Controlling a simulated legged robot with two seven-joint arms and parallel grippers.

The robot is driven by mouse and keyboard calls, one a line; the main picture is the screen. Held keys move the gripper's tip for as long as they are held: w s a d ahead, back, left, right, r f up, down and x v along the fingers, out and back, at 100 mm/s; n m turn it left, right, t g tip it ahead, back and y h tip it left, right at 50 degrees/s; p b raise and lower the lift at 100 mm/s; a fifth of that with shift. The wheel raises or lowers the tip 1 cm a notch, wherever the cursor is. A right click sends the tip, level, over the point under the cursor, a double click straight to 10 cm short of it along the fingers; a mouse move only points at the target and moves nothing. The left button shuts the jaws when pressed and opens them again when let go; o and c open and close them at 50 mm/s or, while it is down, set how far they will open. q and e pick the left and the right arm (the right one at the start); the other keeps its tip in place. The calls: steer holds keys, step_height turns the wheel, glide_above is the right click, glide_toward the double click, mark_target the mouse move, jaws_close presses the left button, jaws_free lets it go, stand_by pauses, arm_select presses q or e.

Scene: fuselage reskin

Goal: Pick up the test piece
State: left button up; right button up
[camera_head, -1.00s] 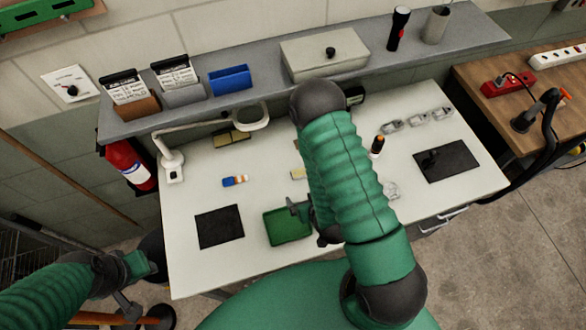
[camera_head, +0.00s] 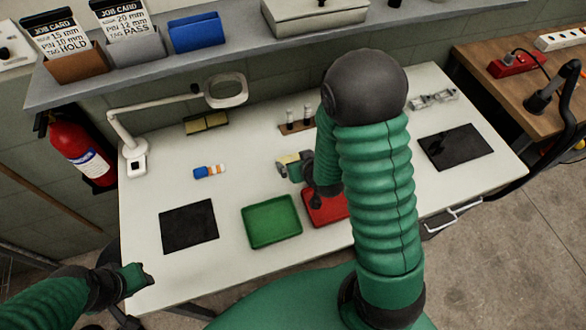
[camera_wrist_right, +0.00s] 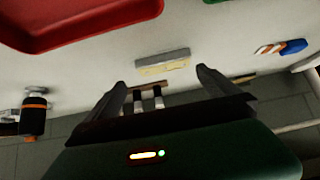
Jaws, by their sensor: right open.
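A small block, grey with a pale yellow face, looks like the test piece (camera_wrist_right: 163,63). It lies on the white table in the right wrist view, just beyond my fingertips and between their lines. My right gripper (camera_wrist_right: 160,78) is open with nothing between its fingers. In the head view my right gripper (camera_head: 291,173) is by the pale yellow of the block (camera_head: 288,159), partly covering it; contact cannot be told there. My left gripper (camera_head: 138,277) is at the table's front left edge, away from the block; its fingers are not clear.
A green tray (camera_head: 271,221) and a partly hidden red tray (camera_head: 325,207) lie at the front. A rack with two pins (camera_head: 297,127) stands behind the block. A blue, white and orange tube (camera_head: 209,171), black mats (camera_head: 188,227) and a magnifier lamp (camera_head: 136,158) are around.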

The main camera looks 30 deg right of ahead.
mark_target(292, 158)
steer(key=shift+w+a+f, duration=0.25)
steer(key=shift+a, duration=0.05)
steer(key=x, duration=0.4)
steer(key=shift+w+a+f, duration=0.1)
steer(key=shift+w+f, duration=0.15)
steer(key=shift+f, duration=0.05)
steer(key=shift+s, duration=0.1)
steer(key=shift+c, duration=1)
steer(key=c, duration=0.9)
steer(key=shift+r, duration=0.1)
